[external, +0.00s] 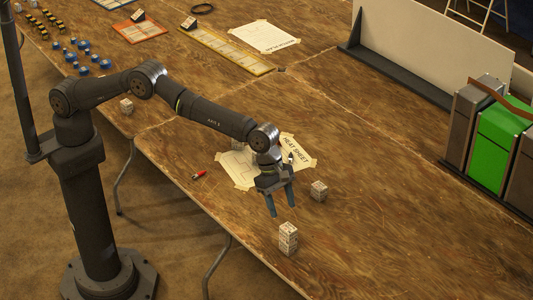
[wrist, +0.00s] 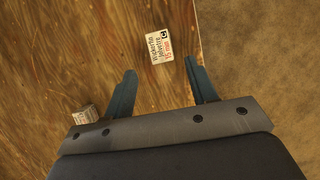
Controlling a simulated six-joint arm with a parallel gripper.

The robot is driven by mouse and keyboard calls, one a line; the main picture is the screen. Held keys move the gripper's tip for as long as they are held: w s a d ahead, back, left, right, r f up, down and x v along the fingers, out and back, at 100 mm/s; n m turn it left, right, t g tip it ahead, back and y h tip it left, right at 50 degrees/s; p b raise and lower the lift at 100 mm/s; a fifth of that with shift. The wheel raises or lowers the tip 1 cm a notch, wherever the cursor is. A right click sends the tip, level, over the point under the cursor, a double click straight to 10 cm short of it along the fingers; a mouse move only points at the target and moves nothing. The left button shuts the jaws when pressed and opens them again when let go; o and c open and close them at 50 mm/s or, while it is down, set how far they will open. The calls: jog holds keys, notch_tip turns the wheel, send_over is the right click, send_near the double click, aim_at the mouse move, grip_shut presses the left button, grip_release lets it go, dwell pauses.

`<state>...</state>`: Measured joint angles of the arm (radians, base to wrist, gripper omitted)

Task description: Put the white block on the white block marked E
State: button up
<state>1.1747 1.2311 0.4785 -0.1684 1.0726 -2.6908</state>
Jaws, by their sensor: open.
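Near the table's front edge, a white printed block (external: 288,239) stands upright and looks about two blocks high; I cannot tell if it is a stack. From above, a white block (wrist: 160,47) with black and red print shows just beyond and between my fingertips. A smaller white block (external: 319,190) sits to the right of my gripper, and a white block (wrist: 86,115) shows at the left in the wrist view. My gripper (external: 283,211) points down, open and empty, above the table. Another white block (external: 126,105) sits by the left table edge. No E is legible.
A paper heat sheet (external: 298,150) lies partly behind my arm, with a small red item (external: 199,175) to its left. Green and grey boxes (external: 497,148) stand at the right by a white panel (external: 430,50). The right foreground of the table is clear.

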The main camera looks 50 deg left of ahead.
aim_at(287, 226)
jog(key=shift+v, duration=1.45)
jog(key=x, duration=1.2)
jog(key=shift+a+f, duration=0.1)
